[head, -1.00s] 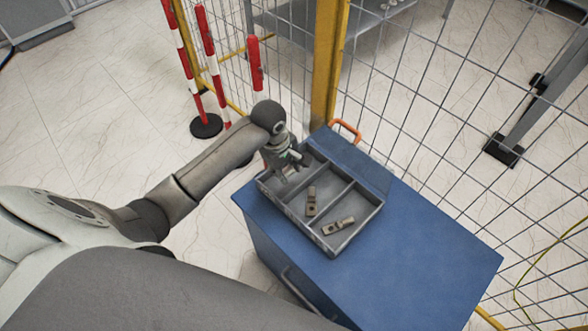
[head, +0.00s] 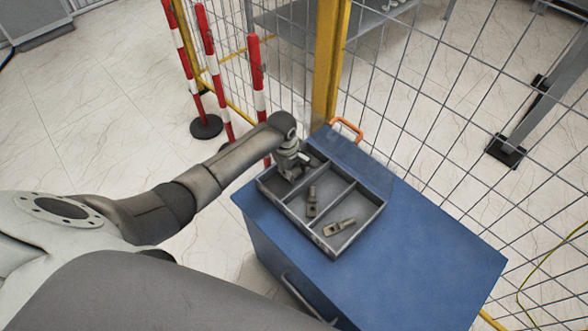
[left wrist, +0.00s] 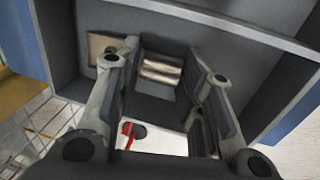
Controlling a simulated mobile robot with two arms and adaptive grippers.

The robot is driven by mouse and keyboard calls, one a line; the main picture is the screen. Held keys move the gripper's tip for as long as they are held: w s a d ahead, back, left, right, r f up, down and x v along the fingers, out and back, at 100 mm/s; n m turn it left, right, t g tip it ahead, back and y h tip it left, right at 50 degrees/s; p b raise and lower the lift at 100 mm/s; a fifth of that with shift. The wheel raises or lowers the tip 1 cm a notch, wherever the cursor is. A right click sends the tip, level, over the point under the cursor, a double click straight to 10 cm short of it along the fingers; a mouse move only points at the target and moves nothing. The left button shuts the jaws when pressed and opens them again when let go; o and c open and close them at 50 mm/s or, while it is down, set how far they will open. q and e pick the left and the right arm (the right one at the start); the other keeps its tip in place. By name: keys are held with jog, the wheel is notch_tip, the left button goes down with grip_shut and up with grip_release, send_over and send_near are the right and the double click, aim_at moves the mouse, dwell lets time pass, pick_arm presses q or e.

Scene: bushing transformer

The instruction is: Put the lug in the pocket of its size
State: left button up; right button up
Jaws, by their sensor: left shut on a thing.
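A grey tray (head: 287,209) with three compartments sits on a blue cabinet. My left gripper (head: 291,175) points down into the far-left compartment. It is shut on a metal lug, whose shiny barrel (left wrist: 160,71) shows between the fingers in the left wrist view. A flat tan piece shows beside the left finger there; I cannot tell whether it belongs to the same lug. One lug (head: 312,201) lies in the middle compartment. Another lug (head: 339,227) lies in the near-right compartment. The held lug is hidden in the head view. My right gripper is not in view.
The blue cabinet top (head: 430,240) is clear to the right of the tray. An orange handle (head: 346,128) is at its back edge. A mesh fence with a yellow post (head: 328,65) stands behind. Red-white posts (head: 208,75) stand at the back left.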

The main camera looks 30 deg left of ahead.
pick_arm(q)
jog(key=o, duration=1.3)
jog(key=shift+c, duration=0.2)
notch_tip(320, 180, up, 12)
jog(key=s+p, duration=0.1)
jog(key=s, duration=0.1)
jog(key=shift+a+p, duration=0.3)
jog(key=shift+a, duration=0.05)
jog(key=shift+s, duration=0.1)
